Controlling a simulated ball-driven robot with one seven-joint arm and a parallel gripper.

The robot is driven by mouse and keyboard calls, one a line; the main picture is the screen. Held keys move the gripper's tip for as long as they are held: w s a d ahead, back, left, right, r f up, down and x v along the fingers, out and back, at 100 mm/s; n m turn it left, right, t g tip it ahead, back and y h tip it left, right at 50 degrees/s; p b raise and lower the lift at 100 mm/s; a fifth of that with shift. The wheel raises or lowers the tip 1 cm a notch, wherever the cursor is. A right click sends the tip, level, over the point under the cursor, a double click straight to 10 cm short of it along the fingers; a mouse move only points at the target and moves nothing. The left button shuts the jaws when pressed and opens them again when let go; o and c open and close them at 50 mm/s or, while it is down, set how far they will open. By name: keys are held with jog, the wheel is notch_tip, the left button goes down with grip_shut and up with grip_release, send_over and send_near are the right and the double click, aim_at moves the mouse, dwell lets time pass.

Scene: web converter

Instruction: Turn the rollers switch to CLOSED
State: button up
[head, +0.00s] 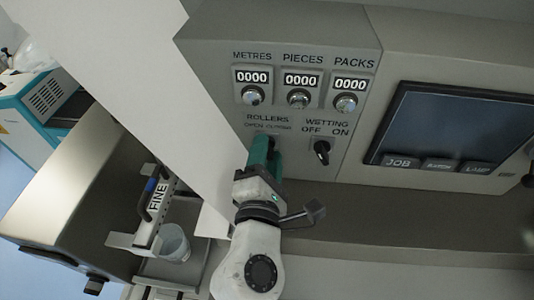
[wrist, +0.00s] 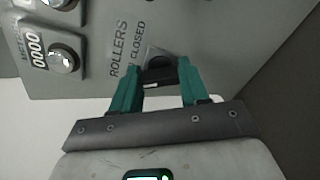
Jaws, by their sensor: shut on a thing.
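The rollers switch is a dark knob (wrist: 158,71) on a grey plate, under the ROLLERS label in the wrist view. My gripper (wrist: 160,78) has its green fingers on either side of the knob and is shut on it. In the head view my gripper (head: 265,152) reaches up to the panel just below the ROLLERS label (head: 267,119) and hides most of the switch. The word CLOSED (wrist: 136,42) reads in the wrist view. Which mark the knob points to cannot be told.
The wetting switch (head: 322,151) is close to the right of my gripper. Three counters with round knobs (head: 298,98) sit above. A dark screen (head: 450,125) is at the right.

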jog(key=c, duration=0.4)
jog(key=shift+f+m+b, duration=0.1)
jog(key=shift+m+b, duration=0.2)
jog(key=shift+f+m+b, duration=0.15)
jog(key=shift+m+b, duration=0.95)
jog(key=shift+m, duration=0.1)
jog(key=shift+m+b, duration=1.1)
jog(key=shift+m, duration=0.3)
jog(key=o, duration=1.1)
